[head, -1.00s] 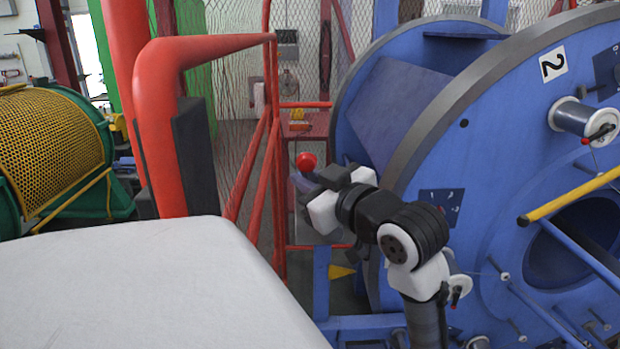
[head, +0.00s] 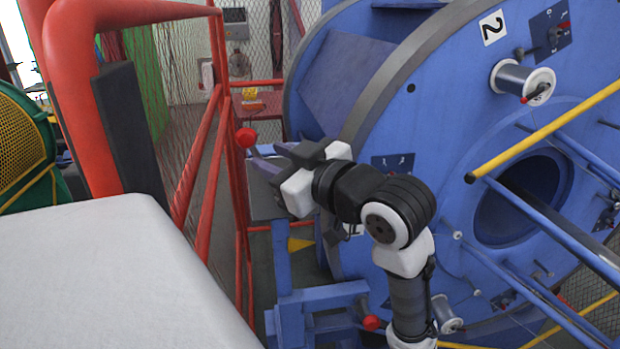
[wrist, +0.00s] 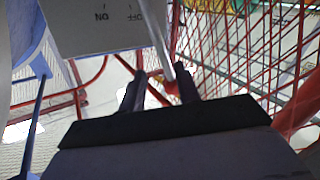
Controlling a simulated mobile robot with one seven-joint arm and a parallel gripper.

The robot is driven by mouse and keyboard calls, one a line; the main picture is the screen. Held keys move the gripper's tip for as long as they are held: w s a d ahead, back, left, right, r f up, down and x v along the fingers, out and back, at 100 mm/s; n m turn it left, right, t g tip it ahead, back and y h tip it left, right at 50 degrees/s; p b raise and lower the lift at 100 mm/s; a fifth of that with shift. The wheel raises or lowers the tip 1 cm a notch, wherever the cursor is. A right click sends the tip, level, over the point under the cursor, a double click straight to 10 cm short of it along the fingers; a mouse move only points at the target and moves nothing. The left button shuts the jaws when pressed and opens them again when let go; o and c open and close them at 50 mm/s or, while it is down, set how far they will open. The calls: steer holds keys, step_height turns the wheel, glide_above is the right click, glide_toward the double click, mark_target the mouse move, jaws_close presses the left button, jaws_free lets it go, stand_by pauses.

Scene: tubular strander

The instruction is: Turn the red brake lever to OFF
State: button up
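The brake lever's red ball knob (head: 246,138) shows in the head view at the tips of my gripper (head: 262,158). In the wrist view the lever is a pale rod (wrist: 160,45) with its red end (wrist: 172,87) between the two dark fingers of my gripper (wrist: 159,88), closer to the right one. The fingers stand apart; whether either touches the lever I cannot tell. A grey box (wrist: 85,25) carries ON and OFF marks, seen upside down. The rod passes on the OFF side of the marks in this view. Its base is cut off by the picture's edge.
A large blue strander wheel (head: 420,120) marked 2 stands right of my arm. Red rails and mesh fence (head: 205,150) lie to the left. A blue frame (head: 320,295) stands below my arm. A yellow bar (head: 540,135) crosses at the right.

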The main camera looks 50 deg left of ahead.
steer(key=w+d+b, duration=0.1)
steer(key=d, duration=0.8)
steer(key=shift+r+b, duration=0.2)
steer(key=shift+b, duration=0.2)
steer(key=shift+d, duration=0.1)
